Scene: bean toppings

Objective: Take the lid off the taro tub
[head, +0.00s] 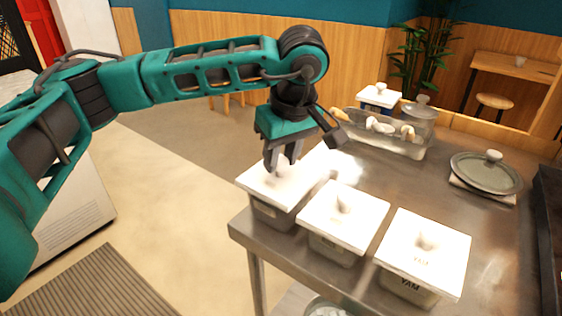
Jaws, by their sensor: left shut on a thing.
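Three lidded tubs stand in a row along the near edge of the metal counter. The leftmost tub (270,215) has a white lid (258,184) that appears to sit on it. My left gripper (279,168) comes down from above and is shut on the knob of this lid; its fingers hide the knob. The middle tub (332,249) has a white lid (366,222) with an upright knob. The right tub (408,288) is marked YAM and has a similar lid (440,262). I cannot read a taro label on any tub. My right gripper is not in view.
The metal counter (390,180) is clear behind the tubs. Farther back are a clear tray (385,142) with utensils and another white-lidded container (379,97). A round lidded dish (486,173) sits at the right, near a dark appliance (550,225).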

